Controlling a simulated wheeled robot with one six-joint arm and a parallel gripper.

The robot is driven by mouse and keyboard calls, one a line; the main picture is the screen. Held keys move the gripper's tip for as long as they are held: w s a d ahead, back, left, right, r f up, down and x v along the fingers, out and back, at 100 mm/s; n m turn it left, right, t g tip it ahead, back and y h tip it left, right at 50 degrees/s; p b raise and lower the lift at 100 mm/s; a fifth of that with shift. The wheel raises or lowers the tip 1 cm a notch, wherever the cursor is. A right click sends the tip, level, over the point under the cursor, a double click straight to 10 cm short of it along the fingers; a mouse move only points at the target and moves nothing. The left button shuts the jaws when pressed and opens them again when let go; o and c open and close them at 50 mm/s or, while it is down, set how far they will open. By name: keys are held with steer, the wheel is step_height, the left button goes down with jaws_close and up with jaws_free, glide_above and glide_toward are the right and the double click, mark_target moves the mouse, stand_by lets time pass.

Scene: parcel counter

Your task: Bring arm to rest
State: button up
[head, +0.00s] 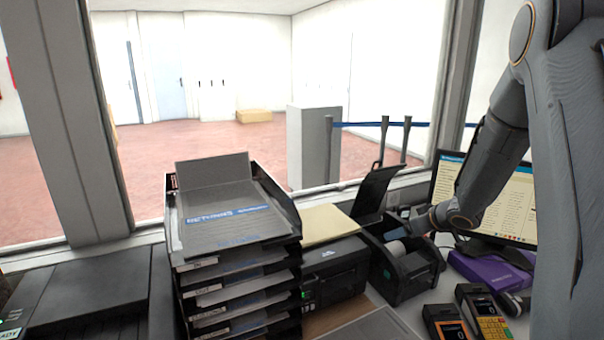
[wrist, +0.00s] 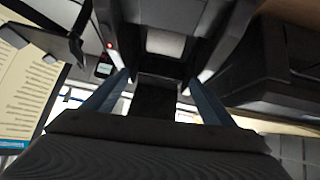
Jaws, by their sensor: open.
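My arm reaches down from the upper right in the head view. My gripper (head: 418,222) hangs beside the open black label printer (head: 408,276), close to its white paper roll (head: 395,248). In the wrist view my gripper (wrist: 157,78) shows two bluish fingers spread apart with nothing held between them. The printer body and the white roll (wrist: 165,43) lie beyond the fingers there. Whether a fingertip touches the printer cannot be told.
The monitor (head: 510,195) stands behind my arm, with a purple box (head: 490,268) below it. Two card terminals (head: 482,312) lie at the front. A tall stack of paper trays (head: 240,262) and a second black printer (head: 335,275) stand left. A window frame runs behind.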

steer(key=s+a+m+g+h, duration=0.1)
steer(key=s+a, duration=0.4)
steer(key=s, duration=0.6)
steer(key=s+a+r+m+g, duration=0.1)
steer(key=s+a+g, duration=0.3)
steer(key=s, duration=0.8)
steer(key=s+a+r+m+g+h, duration=0.1)
steer(key=s+a, duration=0.5)
steer(key=s, duration=0.6)
steer(key=shift+a+r+m+g+h, duration=0.3)
steer(key=shift+m+g, duration=0.4)
steer(key=shift+g, duration=0.5)
steer(key=shift+c, duration=0.3)
